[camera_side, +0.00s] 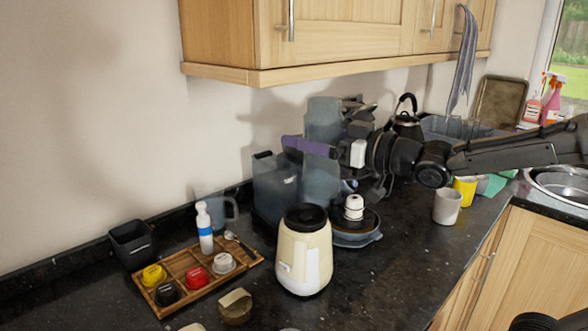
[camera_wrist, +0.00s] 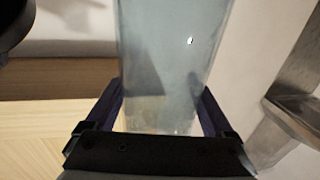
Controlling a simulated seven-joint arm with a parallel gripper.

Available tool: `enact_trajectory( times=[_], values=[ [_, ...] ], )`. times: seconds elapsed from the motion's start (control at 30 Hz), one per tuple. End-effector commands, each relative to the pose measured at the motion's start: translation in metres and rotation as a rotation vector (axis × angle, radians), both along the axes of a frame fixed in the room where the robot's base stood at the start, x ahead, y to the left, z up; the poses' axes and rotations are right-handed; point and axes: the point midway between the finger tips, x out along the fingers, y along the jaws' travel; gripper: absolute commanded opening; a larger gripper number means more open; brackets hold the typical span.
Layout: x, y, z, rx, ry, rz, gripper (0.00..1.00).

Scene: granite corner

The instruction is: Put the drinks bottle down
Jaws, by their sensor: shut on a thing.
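The drinks bottle is a tall, translucent grey-blue container (camera_side: 324,118), upright in the side view. My gripper (camera_side: 308,147) is shut on it, with a purple finger across its upper half. In the wrist view the bottle (camera_wrist: 165,60) fills the space between the two purple fingers of my gripper (camera_wrist: 162,95).
A translucent grey container (camera_side: 274,188) stands just left of the bottle. A cream appliance (camera_side: 304,255) and dark pans with a white-knobbed lid (camera_side: 357,232) stand in front. A wooden tray (camera_side: 163,303) is at left. Wall cupboards (camera_side: 350,45) overhang the counter. The right front counter (camera_side: 400,285) is clear.

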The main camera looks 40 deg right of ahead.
Motion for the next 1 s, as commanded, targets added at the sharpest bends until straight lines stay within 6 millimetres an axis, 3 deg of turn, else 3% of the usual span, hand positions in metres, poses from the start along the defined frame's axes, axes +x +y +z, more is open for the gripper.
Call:
enact_trajectory(
  times=[0.2,0.37,0.6,1.0],
  values=[
    [0.024,0.003,-0.029,0.0,-0.001,0.001,0.17],
    [0.031,0.003,-0.037,0.0,-0.002,0.001,0.17],
    [0.037,0.004,-0.068,0.0,0.0,0.001,0.17],
    [0.036,0.003,-0.074,0.0,-0.003,0.0,0.17]
  ],
)
